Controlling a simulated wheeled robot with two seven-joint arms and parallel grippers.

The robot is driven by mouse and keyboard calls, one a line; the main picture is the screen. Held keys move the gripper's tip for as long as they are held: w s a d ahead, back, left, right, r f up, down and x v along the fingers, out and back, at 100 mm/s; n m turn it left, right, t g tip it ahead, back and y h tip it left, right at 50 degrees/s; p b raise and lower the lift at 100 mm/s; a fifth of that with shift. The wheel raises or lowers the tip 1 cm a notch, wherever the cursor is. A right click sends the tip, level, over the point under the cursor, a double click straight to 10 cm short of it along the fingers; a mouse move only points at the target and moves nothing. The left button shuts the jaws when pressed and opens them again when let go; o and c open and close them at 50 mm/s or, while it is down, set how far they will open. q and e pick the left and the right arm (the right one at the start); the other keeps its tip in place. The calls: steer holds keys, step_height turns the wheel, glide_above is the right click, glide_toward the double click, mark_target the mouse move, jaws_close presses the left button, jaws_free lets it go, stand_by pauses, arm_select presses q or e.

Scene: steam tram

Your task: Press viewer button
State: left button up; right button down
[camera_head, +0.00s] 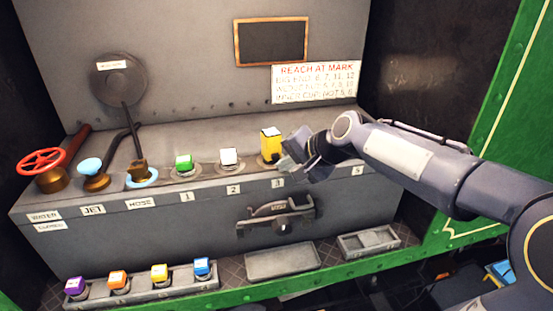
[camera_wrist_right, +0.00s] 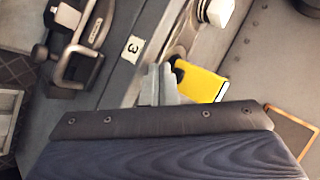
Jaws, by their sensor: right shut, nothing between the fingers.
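A console (camera_head: 130,215) carries a green button (camera_head: 184,164) at label 1, a white button (camera_head: 228,157) at label 2 and a taller yellow block (camera_head: 270,144) at label 3. No label reading "viewer" is legible, so I cannot tell which is the viewer button. My right gripper (camera_head: 287,164) is shut and empty, just right of the yellow block. In the right wrist view the gripper's fingertips (camera_wrist_right: 160,86) are beside the yellow block (camera_wrist_right: 202,83); touching or apart is unclear. The gripper hides the console top around label 4. My left gripper is not in view.
A red valve wheel (camera_head: 42,161), a blue knob (camera_head: 90,168) and a hose lever (camera_head: 138,171) stand left. A latch handle (camera_head: 280,212) sticks out of the console front. Purple, orange, yellow and blue cubes stand in a lower tray (camera_head: 148,296). An empty tray (camera_head: 282,262) lies beside it.

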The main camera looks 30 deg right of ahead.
steer(key=shift+s, duration=0.4)
steer(key=s+b, duration=0.1)
steer(key=s, duration=0.4)
steer(key=shift+a+b, duration=0.2)
steer(key=shift+b, duration=0.2)
steer(key=shift+s, duration=0.15)
steer(key=s+a+f+n+g, duration=0.1)
steer(key=s+a+f+n, duration=0.1)
steer(key=s, duration=0.4)
steer(key=s+a+f+n+g, duration=0.1)
steer(key=s+a+f+n, duration=0.2)
steer(key=s+f, duration=0.3)
steer(key=s+a+f+n+g, duration=0.1)
steer(key=s+a+f+n, duration=0.1)
steer(key=s+f+n, duration=0.3)
steer(key=shift+s+a+f+g+y, duration=0.15)
steer(key=shift+s+a+g+y, duration=0.2)
steer(key=shift+s, duration=0.55)
